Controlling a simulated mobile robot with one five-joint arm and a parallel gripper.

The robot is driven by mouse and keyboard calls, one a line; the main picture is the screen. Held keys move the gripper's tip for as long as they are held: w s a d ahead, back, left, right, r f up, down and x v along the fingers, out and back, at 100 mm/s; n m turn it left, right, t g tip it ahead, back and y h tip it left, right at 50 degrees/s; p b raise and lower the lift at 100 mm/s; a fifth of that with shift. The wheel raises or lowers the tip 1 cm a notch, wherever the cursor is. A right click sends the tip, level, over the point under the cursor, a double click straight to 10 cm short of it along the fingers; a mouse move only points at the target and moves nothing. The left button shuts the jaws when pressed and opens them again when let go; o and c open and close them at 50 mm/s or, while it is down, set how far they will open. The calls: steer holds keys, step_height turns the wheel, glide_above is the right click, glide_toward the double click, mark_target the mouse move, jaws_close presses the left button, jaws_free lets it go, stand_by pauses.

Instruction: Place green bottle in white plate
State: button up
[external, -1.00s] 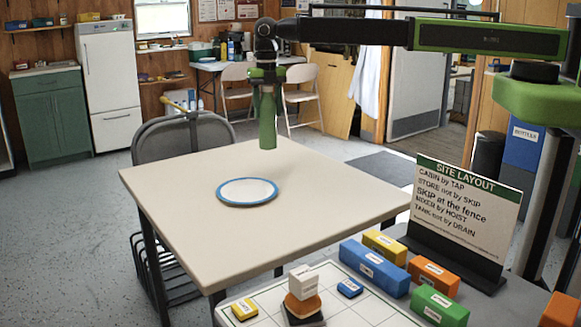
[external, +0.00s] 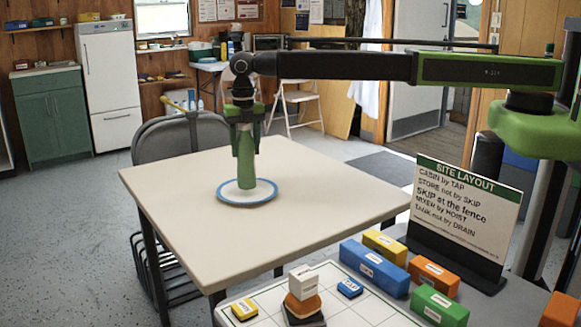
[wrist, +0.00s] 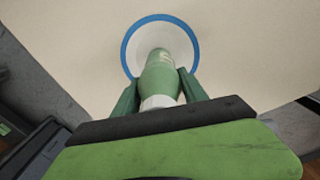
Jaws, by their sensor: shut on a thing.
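The green bottle (external: 246,171) is upright in my gripper (external: 245,150), which is shut on its upper part. The bottle's base appears at the middle of the white plate (external: 264,188), which has a blue rim and lies on the beige table. I cannot tell whether the base touches the plate. In the wrist view the bottle (wrist: 160,75) sits between the two green fingers of my gripper (wrist: 160,92) and overlaps the plate (wrist: 184,42), hiding part of it.
The beige table (external: 310,190) is otherwise clear. A site layout sign (external: 463,215) and several coloured blocks (external: 375,267) stand on a surface at the front right. A dark chair (external: 180,140) is behind the table's left side.

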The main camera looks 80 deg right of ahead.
step_height(320, 180, down, 2)
steer(key=shift+f+b, duration=0.25)
steer(key=shift+b, duration=0.25)
steer(key=shift+r, duration=0.25)
steer(key=shift+f, duration=0.2)
steer(key=o, duration=1.3)
steer(key=shift+o, duration=0.2)
step_height(320, 180, up, 13)
steer(key=p, duration=1.2)
steer(key=shift+f+p, duration=0.2)
steer(key=shift+p, duration=0.15)
steer(key=shift+s+d+f, duration=0.1)
steer(key=shift+s, duration=0.05)
steer(key=s+d+m, duration=0.4)
steer(key=s+m, duration=0.4)
steer(key=s, duration=0.2)
steer(key=s+d+m, duration=0.4)
steer(key=s+m, duration=0.4)
steer(key=s, duration=0.3)
steer(key=s+d+m, duration=0.5)
steer(key=s+m, duration=0.3)
steer(key=s, duration=0.3)
